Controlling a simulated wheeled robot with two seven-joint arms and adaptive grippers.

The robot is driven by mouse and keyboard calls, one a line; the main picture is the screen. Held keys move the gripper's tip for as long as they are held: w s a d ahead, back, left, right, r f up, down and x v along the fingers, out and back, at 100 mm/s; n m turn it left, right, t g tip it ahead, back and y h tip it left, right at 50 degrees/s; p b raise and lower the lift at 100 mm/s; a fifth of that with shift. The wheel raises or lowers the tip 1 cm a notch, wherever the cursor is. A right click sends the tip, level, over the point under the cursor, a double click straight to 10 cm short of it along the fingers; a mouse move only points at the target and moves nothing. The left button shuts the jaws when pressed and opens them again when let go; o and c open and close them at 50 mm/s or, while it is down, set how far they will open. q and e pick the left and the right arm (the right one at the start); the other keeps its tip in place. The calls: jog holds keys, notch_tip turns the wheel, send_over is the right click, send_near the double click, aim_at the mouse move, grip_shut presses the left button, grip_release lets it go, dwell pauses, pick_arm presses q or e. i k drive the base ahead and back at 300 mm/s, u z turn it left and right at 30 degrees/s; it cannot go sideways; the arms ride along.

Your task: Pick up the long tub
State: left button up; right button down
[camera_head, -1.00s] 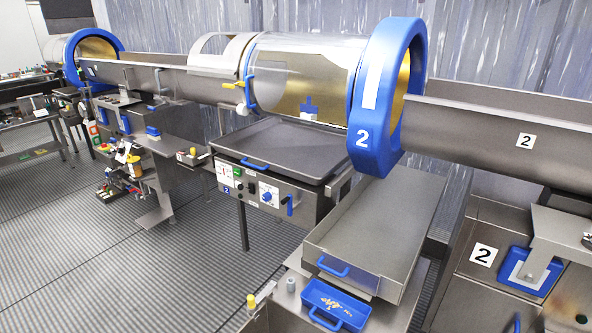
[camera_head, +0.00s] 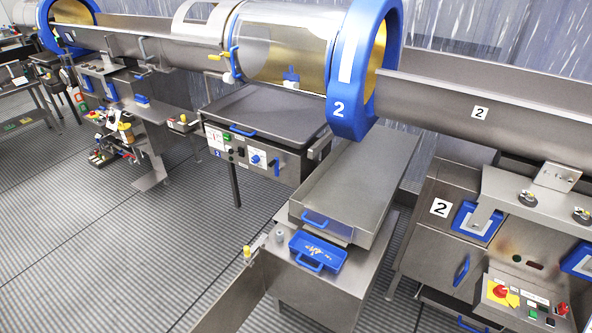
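A long, shallow metal tub (camera_head: 352,178) with low side walls stands below the large blue ring of the drum. A blue handle (camera_head: 320,220) is on its near short end. The tub looks empty and rests on a metal stand (camera_head: 325,290). A wider metal tray (camera_head: 268,108), also with a blue handle, sits to its left on the control box. Neither of my grippers is in view.
A blue box (camera_head: 317,251) with a handle lies on the stand in front of the tub. The drum's blue ring (camera_head: 350,110) and a metal trough (camera_head: 480,112) overhang the area. A cabinet (camera_head: 425,240) stands right. Ribbed floor (camera_head: 130,250) is clear at left.

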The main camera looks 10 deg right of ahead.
aim_at(331, 258)
jog(key=u, duration=0.05)
jog(key=i, duration=1.05)
jog(key=z, duration=0.2)
